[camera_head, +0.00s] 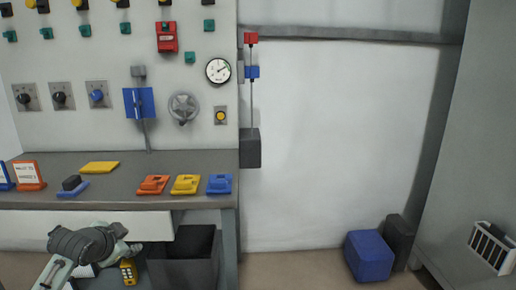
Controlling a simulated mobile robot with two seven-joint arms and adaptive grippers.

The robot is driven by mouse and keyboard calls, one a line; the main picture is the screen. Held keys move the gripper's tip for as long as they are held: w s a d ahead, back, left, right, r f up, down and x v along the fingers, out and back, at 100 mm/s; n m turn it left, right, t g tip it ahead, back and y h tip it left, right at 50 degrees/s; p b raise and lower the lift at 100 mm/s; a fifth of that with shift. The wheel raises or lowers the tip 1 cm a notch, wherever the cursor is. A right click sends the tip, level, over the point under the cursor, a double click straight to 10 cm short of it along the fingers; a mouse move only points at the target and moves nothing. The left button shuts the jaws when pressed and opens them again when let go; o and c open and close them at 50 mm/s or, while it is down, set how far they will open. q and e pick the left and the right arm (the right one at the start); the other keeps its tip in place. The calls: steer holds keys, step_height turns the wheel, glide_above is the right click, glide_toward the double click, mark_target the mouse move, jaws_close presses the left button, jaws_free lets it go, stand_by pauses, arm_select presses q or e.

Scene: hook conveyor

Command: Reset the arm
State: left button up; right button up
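My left arm comes in at the lower left. Its gripper (118,240) is in front of the area under the front edge of the grey workbench (120,199). It is small and seen at an angle, so I cannot tell whether its fingers are open or shut, and I see nothing clearly held. My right gripper is not in view.
Orange (153,185), yellow (186,184) and blue (219,184) blocks lie on the bench. A dark bin (184,262) and a yellow handheld device (128,271) are below. A panel with knobs and a gauge (218,70) stands behind. A blue box (368,256) is on the floor.

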arm_select(q)
steer(key=s+d+f+n+g, duration=0.1)
steer(key=s+f+g, duration=0.1)
steer(key=s+f, duration=0.7)
steer(key=s+d+f+n+g, duration=0.15)
steer(key=s+f, duration=0.35)
steer(key=f, duration=0.8)
steer(key=s+f+n+g, duration=0.2)
steer(key=s+f, duration=0.6)
steer(key=f, duration=0.4)
steer(key=s+d+f+n+g, duration=0.1)
steer(key=s+d+f+g, duration=0.1)
steer(key=s+f, duration=0.7)
steer(key=s, duration=0.5)
steer(key=shift+s+d+g, duration=0.25)
steer(key=shift+d+g, duration=0.1)
steer(key=shift+d, duration=0.05)
steer(key=shift+n, duration=0.25)
